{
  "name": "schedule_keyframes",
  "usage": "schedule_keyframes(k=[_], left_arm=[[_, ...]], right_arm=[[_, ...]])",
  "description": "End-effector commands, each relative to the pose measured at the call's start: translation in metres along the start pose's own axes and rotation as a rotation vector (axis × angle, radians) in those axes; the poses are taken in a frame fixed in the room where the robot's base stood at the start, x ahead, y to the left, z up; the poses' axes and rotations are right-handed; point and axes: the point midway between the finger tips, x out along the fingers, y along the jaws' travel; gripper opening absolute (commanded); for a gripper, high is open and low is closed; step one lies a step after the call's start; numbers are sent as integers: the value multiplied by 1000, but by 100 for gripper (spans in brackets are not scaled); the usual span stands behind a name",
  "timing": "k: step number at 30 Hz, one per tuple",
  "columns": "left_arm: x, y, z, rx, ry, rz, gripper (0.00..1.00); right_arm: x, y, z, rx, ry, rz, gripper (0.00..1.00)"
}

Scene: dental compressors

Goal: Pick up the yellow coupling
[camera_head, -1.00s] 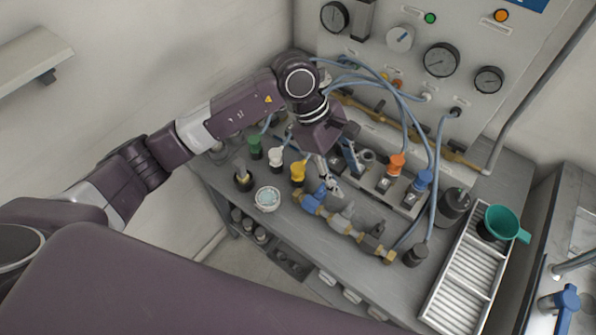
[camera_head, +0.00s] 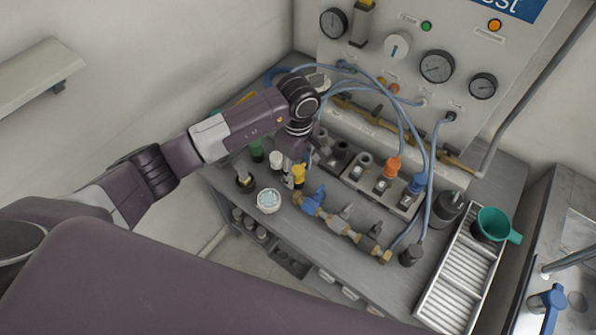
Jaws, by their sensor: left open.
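The yellow coupling (camera_head: 298,171) stands upright on the grey bench, between a white coupling (camera_head: 276,160) and a brass manifold with a blue handle (camera_head: 313,198). My left gripper (camera_head: 292,178) points down right at the yellow coupling, its fingers close to or around its left side. It is open; whether it touches the coupling cannot be made out at this size. The gripper partly hides the coupling and the things behind it. My right gripper does not show.
A green coupling (camera_head: 257,150) and a small round dish (camera_head: 269,201) stand nearby. Blue hoses arch from the gauge panel (camera_head: 408,65) behind my arm. A block with orange (camera_head: 393,164) and blue fittings stands to the right, then a slatted tray (camera_head: 455,285) and a green funnel (camera_head: 492,224).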

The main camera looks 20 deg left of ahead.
Motion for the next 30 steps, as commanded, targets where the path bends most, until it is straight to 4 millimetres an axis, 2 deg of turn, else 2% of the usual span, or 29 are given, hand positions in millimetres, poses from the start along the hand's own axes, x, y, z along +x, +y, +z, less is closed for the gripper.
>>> schedule_keyframes(k=[6,19,30], left_arm=[[1,1,0,1,-1,2,46],[0,1,0,0,-1,2,0],[-6,1,0,1,-2,4,0]], right_arm=[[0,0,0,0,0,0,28],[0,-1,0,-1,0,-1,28],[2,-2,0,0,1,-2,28]])
